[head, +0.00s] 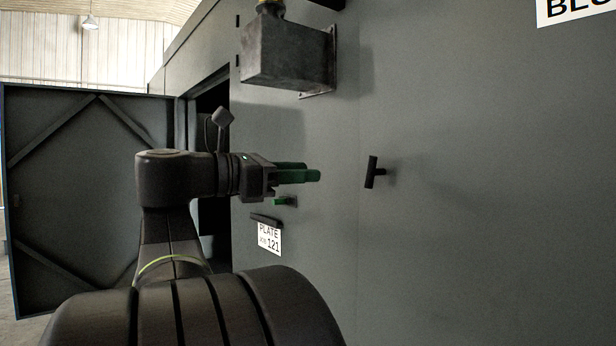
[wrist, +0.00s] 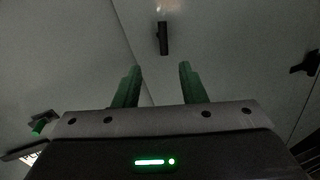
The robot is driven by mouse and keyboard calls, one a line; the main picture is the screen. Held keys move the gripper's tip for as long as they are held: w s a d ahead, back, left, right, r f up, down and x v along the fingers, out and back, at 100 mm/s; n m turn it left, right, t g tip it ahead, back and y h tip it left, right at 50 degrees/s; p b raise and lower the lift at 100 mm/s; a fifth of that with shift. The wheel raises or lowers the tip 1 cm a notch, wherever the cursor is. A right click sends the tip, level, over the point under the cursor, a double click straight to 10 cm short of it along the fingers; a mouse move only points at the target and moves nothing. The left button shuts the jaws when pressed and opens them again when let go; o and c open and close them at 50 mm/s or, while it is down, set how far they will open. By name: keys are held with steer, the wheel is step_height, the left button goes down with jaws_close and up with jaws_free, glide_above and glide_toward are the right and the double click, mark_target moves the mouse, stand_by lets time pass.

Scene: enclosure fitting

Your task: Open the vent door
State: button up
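My gripper (head: 312,171) has green fingers and points right, in front of the grey enclosure wall. In the wrist view its fingers (wrist: 158,70) stand apart with nothing between them. A black T-shaped handle (head: 372,172) sticks out of the wall to the right of the fingertips, with a gap. In the wrist view a black handle (wrist: 162,38) lies ahead of the fingers, roughly centred between them and not touched. A thin seam runs down the wall near it. No part is labelled as the vent door, so I cannot tell its outline.
A metal box (head: 288,55) juts from the wall above my gripper. A green-ended fitting (head: 283,201) and a dark bar (head: 265,219) sit below it, near a white plate label (head: 269,238). A large braced door (head: 80,190) stands open at left. Another dark handle (wrist: 305,63) shows at right.

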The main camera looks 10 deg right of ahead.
mark_target(368, 170)
steer(key=d, duration=0.4)
steer(key=w+d+p, duration=0.1)
steer(key=d, duration=0.4)
steer(key=w+d, duration=0.1)
steer(key=d, duration=0.3)
steer(key=shift+d+p, duration=0.15)
steer(key=shift+p, duration=0.15)
jaws_close()
